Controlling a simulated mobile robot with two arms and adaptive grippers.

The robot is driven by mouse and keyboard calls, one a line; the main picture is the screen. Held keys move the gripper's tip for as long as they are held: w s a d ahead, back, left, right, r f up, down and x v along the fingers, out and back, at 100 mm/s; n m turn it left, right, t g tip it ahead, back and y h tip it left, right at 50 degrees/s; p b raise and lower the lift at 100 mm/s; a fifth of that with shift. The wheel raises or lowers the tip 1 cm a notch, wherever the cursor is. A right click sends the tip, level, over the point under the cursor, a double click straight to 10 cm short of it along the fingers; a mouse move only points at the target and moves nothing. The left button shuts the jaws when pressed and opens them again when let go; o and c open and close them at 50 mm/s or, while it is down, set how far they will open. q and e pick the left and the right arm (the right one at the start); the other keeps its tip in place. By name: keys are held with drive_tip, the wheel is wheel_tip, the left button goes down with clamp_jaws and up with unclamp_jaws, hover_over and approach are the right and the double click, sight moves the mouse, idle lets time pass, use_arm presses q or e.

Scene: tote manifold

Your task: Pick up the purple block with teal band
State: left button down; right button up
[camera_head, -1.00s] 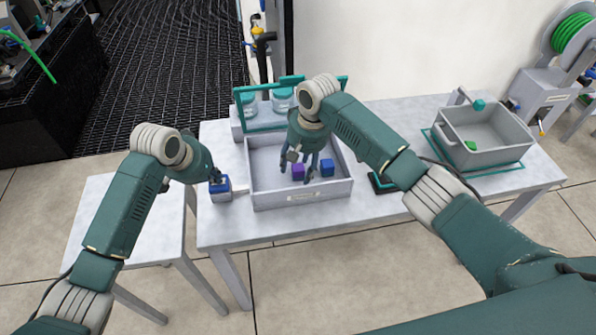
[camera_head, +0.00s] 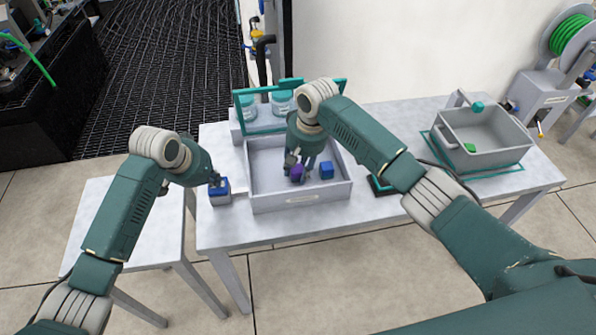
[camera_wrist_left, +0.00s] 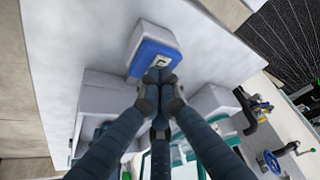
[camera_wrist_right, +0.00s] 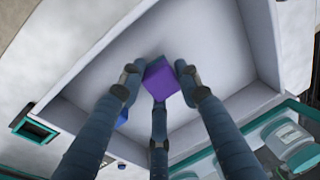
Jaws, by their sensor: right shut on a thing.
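The purple block (camera_head: 297,172) is inside the grey tray (camera_head: 318,198) on the table, between the fingers of my right gripper (camera_head: 298,174). In the right wrist view the purple block (camera_wrist_right: 162,78) sits between the fingertips, and my right gripper is shut on it. My left gripper (camera_head: 217,181) is at the left edge of the table, over a blue-topped grey object (camera_head: 220,197). In the left wrist view its fingertips (camera_wrist_left: 158,80) are together and empty at the blue face (camera_wrist_left: 150,58).
A blue block (camera_head: 327,169) lies in the tray, right of the purple one. Jars (camera_head: 281,101) in a teal-framed rack stand behind the tray. A grey bin (camera_head: 487,135) with a green block (camera_head: 470,147) is at the right. A teal-edged black item (camera_head: 380,187) lies between.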

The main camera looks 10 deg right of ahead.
sight(298, 169)
wheel_tip(298, 169, up, 17)
drive_tip(key=s, duration=0.9)
drive_tip(key=shift+r, duration=0.15)
use_arm(q)
drive_tip(key=shift+r, duration=2.5)
use_arm(e)
drive_tip(key=shift+s, duration=2.85)
use_arm(q)
drive_tip(key=shift+r, duration=0.1)
